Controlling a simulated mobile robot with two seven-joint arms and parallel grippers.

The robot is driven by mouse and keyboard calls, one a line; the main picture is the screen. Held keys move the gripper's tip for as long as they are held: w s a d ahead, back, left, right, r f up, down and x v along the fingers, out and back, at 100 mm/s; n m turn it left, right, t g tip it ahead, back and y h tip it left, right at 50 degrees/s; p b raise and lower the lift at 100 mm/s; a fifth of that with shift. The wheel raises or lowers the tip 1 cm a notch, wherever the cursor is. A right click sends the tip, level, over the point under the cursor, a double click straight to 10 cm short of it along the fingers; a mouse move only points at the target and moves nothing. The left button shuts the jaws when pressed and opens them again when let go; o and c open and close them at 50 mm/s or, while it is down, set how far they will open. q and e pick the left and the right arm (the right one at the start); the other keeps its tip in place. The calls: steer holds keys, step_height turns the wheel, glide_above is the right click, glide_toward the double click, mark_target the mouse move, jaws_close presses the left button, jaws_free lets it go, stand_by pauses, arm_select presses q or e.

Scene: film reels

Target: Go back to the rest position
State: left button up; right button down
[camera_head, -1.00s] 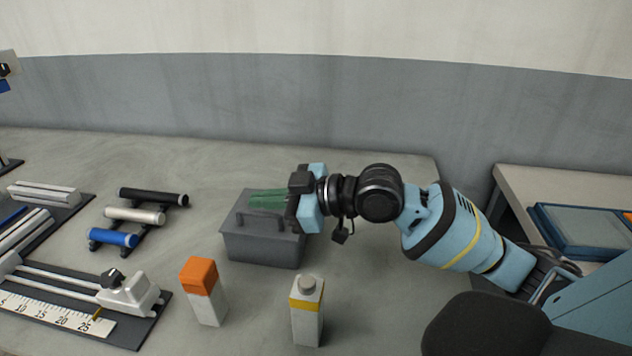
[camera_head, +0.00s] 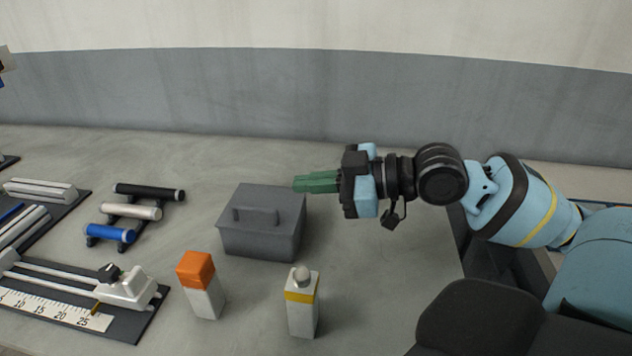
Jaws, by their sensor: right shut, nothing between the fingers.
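My right gripper (camera_head: 300,184) has green fingers that are shut with nothing between them. It hangs above the table (camera_head: 385,280), just right of the grey lidded box (camera_head: 262,230), its fingers pointing left and near the box's back right corner in the picture. My right arm comes in from the right edge. My left gripper is not clearly in view; only a small bit of a dark and blue part shows at the far left edge.
An orange-topped white block (camera_head: 203,290) and a white bottle with a yellow band (camera_head: 302,308) stand in front of the box. A rack of black, white and blue rolls (camera_head: 132,211) and a ruler device (camera_head: 85,300) lie left. The table behind the box is clear.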

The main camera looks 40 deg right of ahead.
arm_select(q)
steer(key=shift+s, duration=0.1)
arm_select(e)
steer(key=shift+s+d+r, duration=0.1)
steer(key=shift+s+d, duration=0.15)
steer(key=shift+s, duration=0.05)
arm_select(q)
steer(key=shift+s+f, duration=0.2)
